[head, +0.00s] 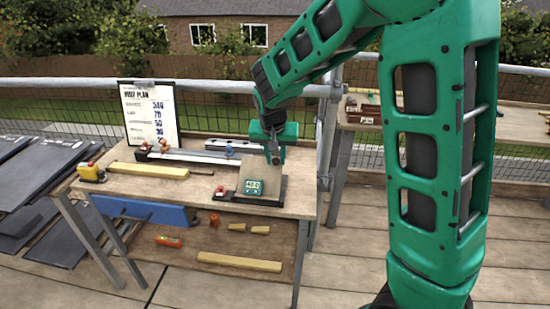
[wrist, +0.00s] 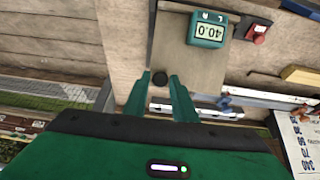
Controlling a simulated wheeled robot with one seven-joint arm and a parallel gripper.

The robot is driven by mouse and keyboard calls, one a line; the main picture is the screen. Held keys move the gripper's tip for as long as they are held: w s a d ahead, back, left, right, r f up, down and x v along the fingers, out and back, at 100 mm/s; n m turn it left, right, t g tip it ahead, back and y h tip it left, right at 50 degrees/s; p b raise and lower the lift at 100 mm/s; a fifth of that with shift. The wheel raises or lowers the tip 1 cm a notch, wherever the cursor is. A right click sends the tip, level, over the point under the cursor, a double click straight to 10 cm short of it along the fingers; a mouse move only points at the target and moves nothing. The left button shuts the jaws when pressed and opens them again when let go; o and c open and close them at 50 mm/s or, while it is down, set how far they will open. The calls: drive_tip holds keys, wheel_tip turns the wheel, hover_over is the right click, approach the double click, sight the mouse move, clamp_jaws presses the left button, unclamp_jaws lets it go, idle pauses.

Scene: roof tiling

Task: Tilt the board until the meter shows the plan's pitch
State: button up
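The tan board (head: 254,172) stands tilted on a dark base at the bench's right end. A green meter (head: 253,187) on its face reads 40.0; the wrist view shows the meter (wrist: 209,30) with the same reading. My gripper (head: 273,158) is at the board's upper edge. The roof plan (head: 150,115) stands at the bench's back left. It lists several blue numbers; its lowest row is too small to read surely.
Dark sheets (head: 50,185) lie left. A second table (head: 362,112) stands behind. The deck at right is clear.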

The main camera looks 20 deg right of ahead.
clamp_jaws()
drive_tip(key=shift+w+d+f+g+y, duration=0.25)
drive_tip(key=shift+w+f+g, duration=0.1)
drive_tip(key=shift+w+g, duration=0.1)
drive_tip(key=shift+w+d+f+g+y, duration=0.25)
drive_tip(key=shift+w+f+g, duration=0.1)
drive_tip(key=shift+w, duration=0.1)
drive_tip(key=o, duration=0.5)
unclamp_jaws()
drive_tip(key=v, duration=1)
drive_tip(key=shift+r, duration=0.4)
